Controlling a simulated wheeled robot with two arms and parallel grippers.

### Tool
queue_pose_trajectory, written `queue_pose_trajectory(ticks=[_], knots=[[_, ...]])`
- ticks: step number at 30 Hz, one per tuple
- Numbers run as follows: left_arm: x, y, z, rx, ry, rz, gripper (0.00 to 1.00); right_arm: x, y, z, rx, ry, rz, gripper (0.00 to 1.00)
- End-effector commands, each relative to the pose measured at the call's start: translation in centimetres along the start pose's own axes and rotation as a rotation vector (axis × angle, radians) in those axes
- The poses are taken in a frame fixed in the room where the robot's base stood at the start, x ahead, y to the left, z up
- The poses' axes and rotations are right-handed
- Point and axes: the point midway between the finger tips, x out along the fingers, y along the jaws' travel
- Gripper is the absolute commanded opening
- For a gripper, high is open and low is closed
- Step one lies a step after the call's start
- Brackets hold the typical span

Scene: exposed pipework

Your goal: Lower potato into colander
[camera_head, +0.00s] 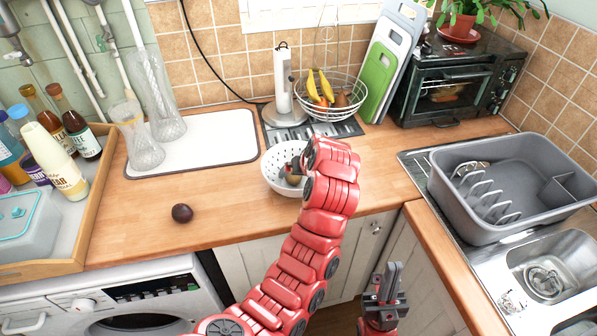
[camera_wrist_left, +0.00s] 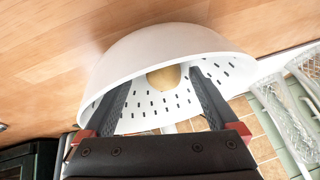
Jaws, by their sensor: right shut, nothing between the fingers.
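The white perforated colander (camera_head: 271,172) stands on the wooden counter, left of my red left arm. It also shows in the left wrist view (camera_wrist_left: 150,45), where the fingers of my left gripper (camera_wrist_left: 160,80) reach into it. A tan potato (camera_wrist_left: 164,77) lies inside the colander between the fingertips, with a gap on each side. My left gripper is open. In the head view my left gripper (camera_head: 297,165) is over the colander, partly hidden by its own wrist. My right gripper (camera_head: 391,275) is shut and empty, low in front of the cabinets.
A dark purple round item (camera_head: 182,212) lies on the counter to the left. A wire fruit basket (camera_head: 345,106) and paper-towel holder (camera_head: 284,85) stand behind the colander. A grey dish rack (camera_head: 455,210) is right. A white board (camera_head: 215,140) with glass vases is back left.

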Motion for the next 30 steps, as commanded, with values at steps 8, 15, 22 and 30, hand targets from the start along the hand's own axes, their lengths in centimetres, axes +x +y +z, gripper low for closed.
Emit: queue_pose_trajectory(ticks=[8,15,22,30], knots=[[-0.1,0.0,0.0,0.0,0.0,0.0,0.93,0.0,0.0,0.0,0.0,0.0,0.0,0.0],[-3.1,0.2,0.0,-0.001,0.006,0.004,0.93,-0.9,0.0,0.1,0.0,0.0,0.0,0.0],[-8.2,0.0,-0.3,0.0,-0.001,0.005,0.93,1.9,0.1,-0.3,0.0,0.0,0.0,0.0],[-13.2,0.1,-0.1,0.0,-0.001,0.004,0.93,3.3,0.2,-0.6,0.0,0.0,0.0,0.0]])
